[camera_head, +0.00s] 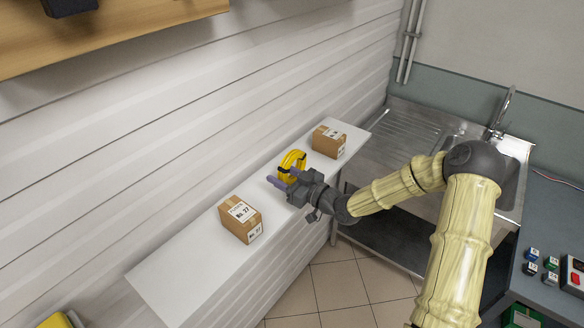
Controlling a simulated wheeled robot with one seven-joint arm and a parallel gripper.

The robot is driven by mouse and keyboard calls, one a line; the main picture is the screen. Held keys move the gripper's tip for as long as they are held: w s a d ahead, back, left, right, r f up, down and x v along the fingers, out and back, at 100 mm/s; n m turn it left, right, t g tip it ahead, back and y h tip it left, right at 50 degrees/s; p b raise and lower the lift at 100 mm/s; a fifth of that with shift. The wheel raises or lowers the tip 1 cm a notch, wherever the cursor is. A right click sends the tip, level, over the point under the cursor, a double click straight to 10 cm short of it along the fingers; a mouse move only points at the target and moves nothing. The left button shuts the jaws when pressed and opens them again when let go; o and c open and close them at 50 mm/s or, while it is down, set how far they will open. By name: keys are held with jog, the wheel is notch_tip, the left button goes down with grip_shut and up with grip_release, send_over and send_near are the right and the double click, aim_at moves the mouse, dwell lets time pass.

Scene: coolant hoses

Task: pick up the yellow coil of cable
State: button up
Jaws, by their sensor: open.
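The yellow coil of cable (292,160) stands on the white shelf (172,274), between two cardboard boxes and close to the wall. Dark bands show on it. My gripper (275,176) is open at the coil's lower front, with its fingers pointing left toward the wall. The fingers and gripper body hide the lower part of the coil. I cannot tell whether the fingers touch it or whether the coil lies between them.
A labelled cardboard box (240,220) sits left of my gripper, and another box (328,140) sits right of the coil. The slatted wall (150,150) runs behind the shelf. A steel sink (400,125) stands to the right. The shelf's left end is clear.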

dwell(0.4)
grip_shut()
jog(key=shift+r, duration=0.1)
notch_tip(320, 180, up, 10)
jog(key=b, duration=0.2)
jog(key=shift+b, duration=0.3)
dwell(0.6)
